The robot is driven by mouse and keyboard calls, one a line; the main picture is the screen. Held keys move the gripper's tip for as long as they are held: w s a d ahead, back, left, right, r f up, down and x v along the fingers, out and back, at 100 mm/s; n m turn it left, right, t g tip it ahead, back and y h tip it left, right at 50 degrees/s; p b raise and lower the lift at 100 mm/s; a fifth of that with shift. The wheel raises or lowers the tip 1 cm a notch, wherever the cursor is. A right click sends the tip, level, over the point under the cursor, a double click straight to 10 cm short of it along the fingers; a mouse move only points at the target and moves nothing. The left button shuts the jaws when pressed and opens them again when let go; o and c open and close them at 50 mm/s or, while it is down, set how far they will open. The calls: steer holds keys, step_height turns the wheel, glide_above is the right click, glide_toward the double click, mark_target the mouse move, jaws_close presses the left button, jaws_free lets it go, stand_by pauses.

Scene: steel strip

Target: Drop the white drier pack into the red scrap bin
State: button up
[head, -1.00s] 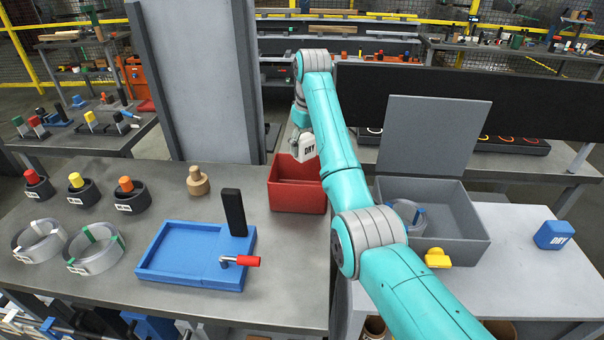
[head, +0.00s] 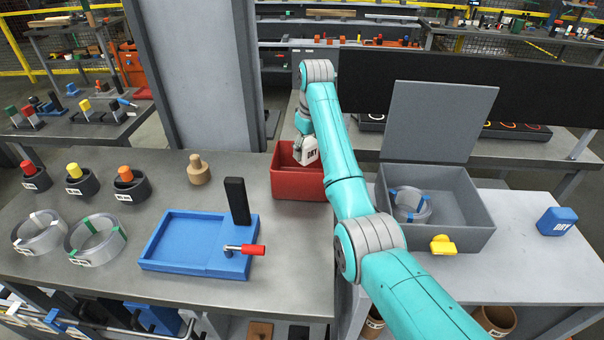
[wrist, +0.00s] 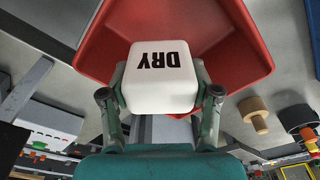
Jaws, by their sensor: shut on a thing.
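The white drier pack (head: 306,151), marked DRY, is held in my gripper (head: 297,157) at the red scrap bin (head: 297,186). In the wrist view the white pack (wrist: 158,80) sits between the two fingers of my gripper (wrist: 160,98), which are shut on its sides. The red bin (wrist: 232,50) lies behind the pack in that view, with its inner walls around it. The pack is over the bin's opening. In the head view my arm covers the bin's right side. How far the pack is above the bin's floor is hard to tell.
A grey box with a raised lid (head: 462,222) stands right of my arm, holding a blue-marked coil. A blue pack (head: 557,221) lies farther right. A blue tray (head: 180,250) with a black upright and a wooden peg (head: 198,170) are left of the bin.

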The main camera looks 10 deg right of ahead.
steer(key=o, duration=1.3)
steer(key=shift+c, duration=0.2)
steer(key=shift+r, duration=0.2)
